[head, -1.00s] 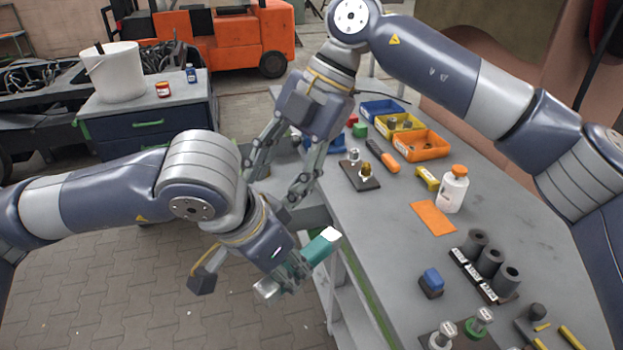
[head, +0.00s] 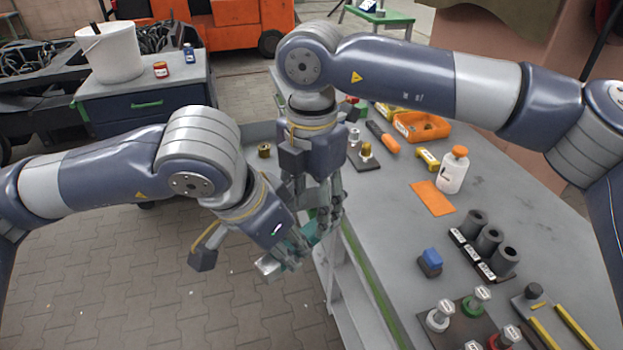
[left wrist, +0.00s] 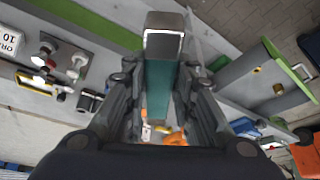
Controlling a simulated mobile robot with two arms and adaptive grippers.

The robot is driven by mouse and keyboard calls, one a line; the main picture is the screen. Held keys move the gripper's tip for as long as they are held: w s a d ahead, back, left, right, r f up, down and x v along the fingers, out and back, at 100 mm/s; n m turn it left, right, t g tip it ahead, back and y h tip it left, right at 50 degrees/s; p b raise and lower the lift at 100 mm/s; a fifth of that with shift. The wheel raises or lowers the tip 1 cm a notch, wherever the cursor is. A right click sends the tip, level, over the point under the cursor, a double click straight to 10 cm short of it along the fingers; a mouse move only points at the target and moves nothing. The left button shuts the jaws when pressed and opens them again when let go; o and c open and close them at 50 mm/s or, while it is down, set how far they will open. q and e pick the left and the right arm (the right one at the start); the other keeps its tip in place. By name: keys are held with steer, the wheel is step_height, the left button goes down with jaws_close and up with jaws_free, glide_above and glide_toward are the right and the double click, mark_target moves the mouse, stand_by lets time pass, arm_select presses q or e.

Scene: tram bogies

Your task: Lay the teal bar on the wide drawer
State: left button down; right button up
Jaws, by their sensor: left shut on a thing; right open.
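The teal bar (head: 309,233), with a pale metal end, is in my left gripper (head: 290,246), off the bench's left edge. In the left wrist view the teal bar (left wrist: 159,88) stands between the two fingers, its grey end cap at the top. My right gripper (head: 325,222) is open and points down at the bar's other end; its fingers hide that end, and I cannot tell whether they touch it. An open grey drawer (head: 262,131), perhaps the wide drawer, juts out left of the bench behind both grippers. It shows in the left wrist view (left wrist: 246,86) too.
The grey bench (head: 390,240) holds a white bottle (head: 453,172), an orange sheet (head: 433,197), dark cylinders (head: 490,238) and a blue block (head: 431,259). A brass nut (head: 264,151) lies in the open drawer. A blue cabinet (head: 135,118) with a white bucket (head: 112,55) stands left.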

steer(key=shift+f, duration=1.45)
jaws_close()
arm_select(q)
steer(key=c, duration=1.2)
jaws_free()
steer(key=shift+s+d, duration=0.1)
steer(key=shift+c, duration=0.2)
arm_select(e)
steer(key=shift+a, duration=0.1)
arm_select(q)
steer(key=shift+r, duration=0.15)
